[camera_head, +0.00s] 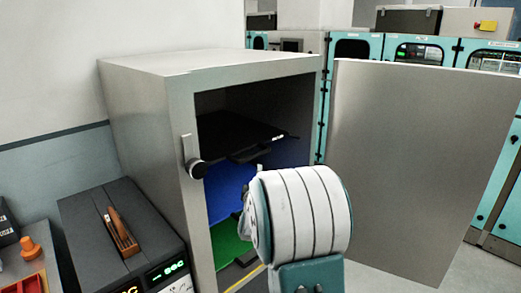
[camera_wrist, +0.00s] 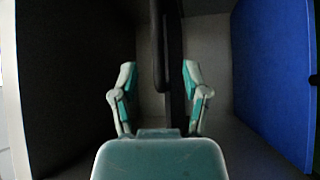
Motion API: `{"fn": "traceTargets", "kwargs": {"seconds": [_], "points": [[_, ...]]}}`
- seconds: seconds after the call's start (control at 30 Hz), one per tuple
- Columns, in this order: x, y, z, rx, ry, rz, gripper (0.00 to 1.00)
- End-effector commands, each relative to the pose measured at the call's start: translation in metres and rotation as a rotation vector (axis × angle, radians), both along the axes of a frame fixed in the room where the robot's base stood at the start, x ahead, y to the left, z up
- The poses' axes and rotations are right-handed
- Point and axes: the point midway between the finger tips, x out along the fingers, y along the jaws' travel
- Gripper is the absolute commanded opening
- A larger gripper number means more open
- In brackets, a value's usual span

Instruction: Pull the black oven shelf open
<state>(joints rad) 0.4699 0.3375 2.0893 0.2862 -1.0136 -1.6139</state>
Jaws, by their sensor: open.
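The black oven shelf (camera_head: 235,135) sits high inside the open grey oven (camera_head: 150,130), with a dark handle (camera_head: 247,155) at its front edge. In the wrist view, a broad black surface that looks like this shelf (camera_wrist: 75,85) fills the left. My gripper (camera_wrist: 159,72) is open, its two fingers apart. A dark bar that looks like the handle (camera_wrist: 157,45) comes down between the fingers, with gaps visible on both sides. In the head view my arm's white and teal link hides the gripper.
A blue shelf (camera_head: 228,190) and a green shelf (camera_head: 228,245) lie below; the blue one also shows at right in the wrist view (camera_wrist: 270,75). The oven door (camera_head: 415,165) stands open to the right. A dark device (camera_head: 120,235) stands at the left.

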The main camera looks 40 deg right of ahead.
Motion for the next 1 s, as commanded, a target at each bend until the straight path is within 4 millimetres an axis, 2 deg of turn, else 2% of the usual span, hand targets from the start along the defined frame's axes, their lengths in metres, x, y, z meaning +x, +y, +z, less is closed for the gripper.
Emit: {"fn": "traceTargets", "kwargs": {"seconds": [0.17, 0.27, 0.5, 0.67, 0.8, 1.0], "points": [[0.003, 0.004, 0.003, -0.014, 0.0, -0.004, 0.6], [0.013, -0.002, 0.005, -0.017, -0.001, -0.003, 0.6], [0.044, -0.041, 0.006, -0.005, 0.0, -0.005, 0.6], [0.063, -0.062, 0.008, -0.002, 0.0, -0.004, 0.6], [0.075, -0.066, 0.012, -0.006, 0.0, -0.004, 0.6], [0.081, -0.066, 0.016, -0.011, 0.001, -0.003, 0.6]]}}
